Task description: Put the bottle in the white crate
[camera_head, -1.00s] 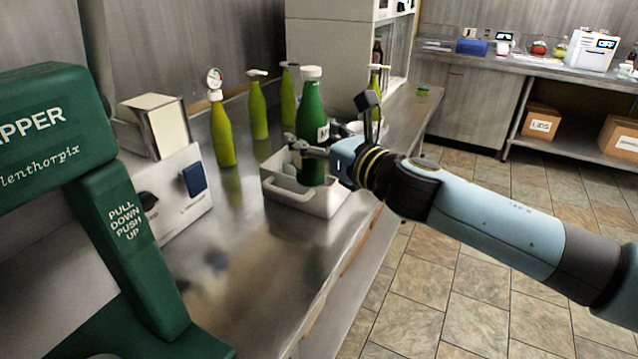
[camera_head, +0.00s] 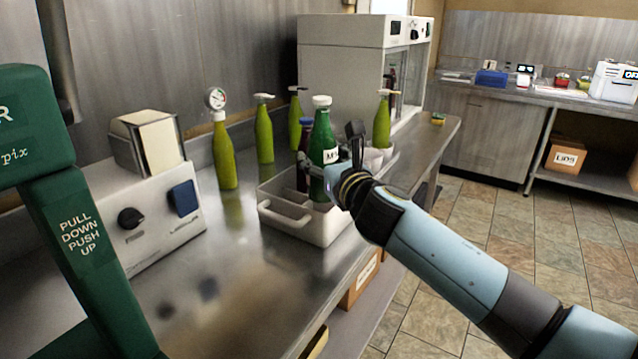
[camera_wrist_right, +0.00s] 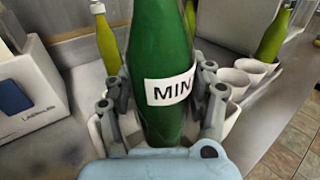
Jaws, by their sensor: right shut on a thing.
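A green bottle with a white cap and a white label (camera_head: 323,150) stands upright at the white crate (camera_head: 300,222). My right gripper (camera_head: 331,172) is shut on this bottle, and the wrist view shows the fingers on both sides of the green bottle (camera_wrist_right: 162,60). The bottle's lower part is inside the crate's outline in the head view; whether it touches the crate floor is hidden. A darker bottle (camera_head: 304,150) stands just behind it. My left gripper is not in view.
White cups (camera_head: 374,160) are right of the crate. A labeller (camera_head: 150,225) and green machine (camera_head: 85,235) stand left. The counter's front (camera_head: 235,290) is clear.

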